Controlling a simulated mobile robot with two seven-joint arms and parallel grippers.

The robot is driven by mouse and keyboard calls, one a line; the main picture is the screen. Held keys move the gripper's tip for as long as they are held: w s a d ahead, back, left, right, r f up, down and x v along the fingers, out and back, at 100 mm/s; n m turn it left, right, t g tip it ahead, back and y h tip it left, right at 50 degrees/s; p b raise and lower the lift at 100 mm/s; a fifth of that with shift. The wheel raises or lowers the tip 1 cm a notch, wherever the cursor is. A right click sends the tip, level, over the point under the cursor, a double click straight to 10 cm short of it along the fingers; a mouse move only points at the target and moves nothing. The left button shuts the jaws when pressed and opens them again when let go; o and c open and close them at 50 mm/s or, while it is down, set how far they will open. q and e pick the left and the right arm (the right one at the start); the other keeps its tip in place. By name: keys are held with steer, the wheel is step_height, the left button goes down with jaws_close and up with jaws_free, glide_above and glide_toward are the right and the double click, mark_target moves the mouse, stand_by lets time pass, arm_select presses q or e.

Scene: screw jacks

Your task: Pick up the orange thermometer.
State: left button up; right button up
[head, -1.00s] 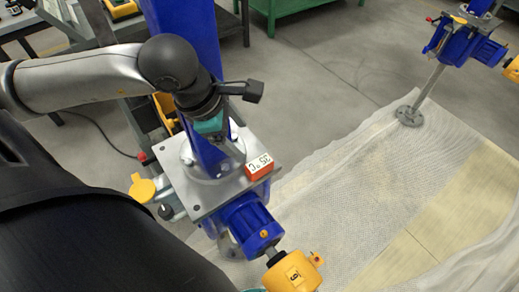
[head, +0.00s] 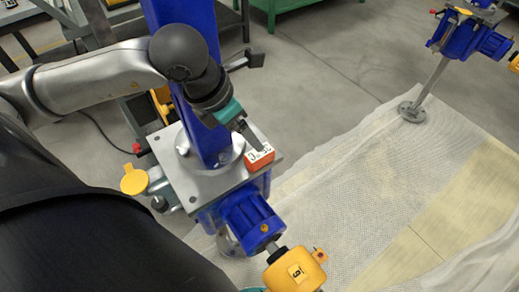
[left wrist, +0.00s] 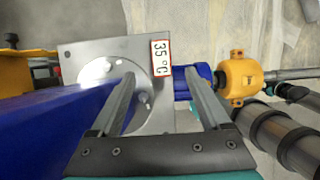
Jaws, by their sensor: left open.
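The orange thermometer (head: 259,159) is a small box with a white face reading 35 °C. It lies on the grey metal top plate of the blue screw jack, near the plate's right edge. In the left wrist view the thermometer (left wrist: 161,60) sits ahead of the jaws, between the lines of the two fingers. My left gripper (head: 254,140) is just above the thermometer in the head view, its fingers partly over the label. In the left wrist view the left gripper (left wrist: 160,88) is open and empty. My right gripper is not seen.
A blue column (head: 203,135) rises from the plate (head: 190,187) close beside my left gripper. A second blue jack (head: 466,36) stands far right. A pale mesh sheet (head: 350,190) covers floor at right.

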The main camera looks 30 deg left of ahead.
mark_target(254, 154)
arm_select(q)
steer(key=x, duration=0.5)
steer(key=shift+w+f+b, duration=0.2)
steer(key=shift+f+b, duration=0.1)
steer(key=shift+b, duration=0.1)
steer(key=x, duration=0.3)
steer(key=b+x, duration=0.1)
steer(key=shift+s+f, duration=0.3)
steer(key=shift+f, duration=0.05)
steer(key=shift+w+f, duration=0.15)
steer(key=shift+f, duration=0.1)
steer(key=c, duration=0.6)
jaws_close()
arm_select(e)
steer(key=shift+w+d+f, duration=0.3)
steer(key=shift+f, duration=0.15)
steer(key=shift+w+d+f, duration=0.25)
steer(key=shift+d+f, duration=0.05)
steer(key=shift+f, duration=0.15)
